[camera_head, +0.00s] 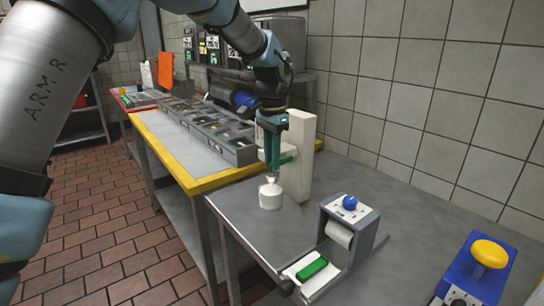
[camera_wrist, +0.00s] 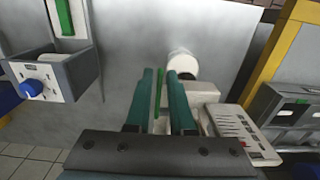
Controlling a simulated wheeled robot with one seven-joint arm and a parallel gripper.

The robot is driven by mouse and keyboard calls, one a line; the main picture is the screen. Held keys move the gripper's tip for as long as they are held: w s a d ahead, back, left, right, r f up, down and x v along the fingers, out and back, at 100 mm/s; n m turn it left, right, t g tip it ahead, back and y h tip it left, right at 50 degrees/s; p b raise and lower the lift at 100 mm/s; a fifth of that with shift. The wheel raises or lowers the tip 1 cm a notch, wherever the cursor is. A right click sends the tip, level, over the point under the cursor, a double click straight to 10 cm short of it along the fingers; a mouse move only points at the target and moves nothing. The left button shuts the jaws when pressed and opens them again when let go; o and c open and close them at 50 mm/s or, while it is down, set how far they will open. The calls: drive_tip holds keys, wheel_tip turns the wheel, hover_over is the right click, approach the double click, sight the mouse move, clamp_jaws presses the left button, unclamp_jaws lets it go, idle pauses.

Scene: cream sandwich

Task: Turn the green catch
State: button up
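The green catch (camera_head: 287,159) is a small green bar on the side of an upright white device (camera_head: 301,150), partly hidden by my gripper in the head view. In the wrist view the catch (camera_wrist: 158,93) shows as a thin green strip between my two teal fingers. My gripper (camera_head: 272,172) points down beside the white device. Its fingers (camera_wrist: 160,72) are parted, one on each side of the catch, with narrow gaps showing. Whether either finger touches it cannot be told. A white canister (camera_head: 270,195) stands just below the fingertips.
A grey box with a blue knob and paper roll (camera_head: 350,217) stands at the right. In front of it is a white panel with a green bar (camera_head: 312,268). A blue box with a yellow button (camera_head: 483,268) is far right. Grey bins (camera_head: 237,152) line the yellow-edged table behind.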

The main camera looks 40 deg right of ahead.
drive_tip(key=shift+c, duration=0.2)
clamp_jaws()
idle(0.3)
